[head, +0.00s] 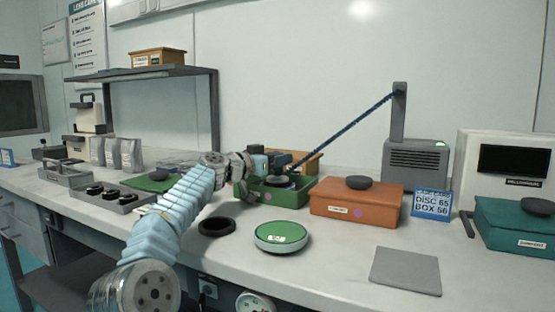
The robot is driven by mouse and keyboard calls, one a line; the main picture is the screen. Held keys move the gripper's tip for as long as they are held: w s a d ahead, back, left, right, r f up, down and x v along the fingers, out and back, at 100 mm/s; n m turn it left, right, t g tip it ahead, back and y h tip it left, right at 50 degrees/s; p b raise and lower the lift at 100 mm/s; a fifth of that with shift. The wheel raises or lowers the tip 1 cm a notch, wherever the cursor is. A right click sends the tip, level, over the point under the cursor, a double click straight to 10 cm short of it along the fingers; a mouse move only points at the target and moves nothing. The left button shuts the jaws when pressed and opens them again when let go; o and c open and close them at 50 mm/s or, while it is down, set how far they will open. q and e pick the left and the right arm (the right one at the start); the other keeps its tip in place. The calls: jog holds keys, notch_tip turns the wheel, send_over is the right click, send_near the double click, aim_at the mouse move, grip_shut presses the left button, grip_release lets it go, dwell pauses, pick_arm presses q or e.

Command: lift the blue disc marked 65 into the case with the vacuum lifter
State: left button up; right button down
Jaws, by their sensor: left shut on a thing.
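The vacuum lifter's dark blue hose (345,131) runs from a grey post down to the lifter head (283,160). My left gripper (258,163) is shut on the lifter head, above the open green case (270,198) with a purple dot. A round greyish shape (279,181) shows under the head, within the case's outline. I cannot tell whether it is the lifter's suction pad or a disc, or whether it touches the case. No blue disc marked 65 can be made out. My right gripper is not in view.
A closed orange case (355,204) stands right of the green one, a teal case (515,228) farther right. A blue card (431,204) reads DISC 65, BOX 56. A black ring (217,226) and a grey mat (405,271) lie in front.

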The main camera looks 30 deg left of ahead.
pick_arm(q)
jog(key=shift+w+d+f, duration=0.1)
jog(key=shift+w+f, duration=0.05)
jog(key=shift+f, duration=0.3)
jog(key=o, duration=1.3)
jog(key=shift+r, duration=0.1)
